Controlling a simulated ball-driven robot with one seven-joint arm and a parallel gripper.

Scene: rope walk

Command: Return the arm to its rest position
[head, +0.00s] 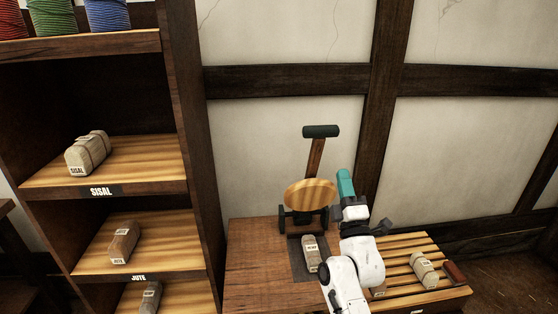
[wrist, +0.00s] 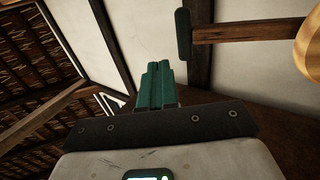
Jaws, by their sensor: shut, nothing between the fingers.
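My white arm reaches up from the bottom of the head view. My gripper, with teal fingers (head: 345,183), points upward beside the round wooden disc, above the table. In the wrist view the teal fingers (wrist: 157,85) are together, with nothing between them. The wrist view looks toward the wall and the roof beams. My gripper is apart from the wooden lever with its dark handle (head: 321,131).
A round wooden disc (head: 311,195) and a hemp-labelled bundle (head: 311,253) are on the wooden table (head: 260,262). A slatted tray (head: 398,297) holding a bundle (head: 423,270) lies right of my arm. A shelf with SISAL (head: 88,153) and JUTE (head: 123,243) bundles stands left.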

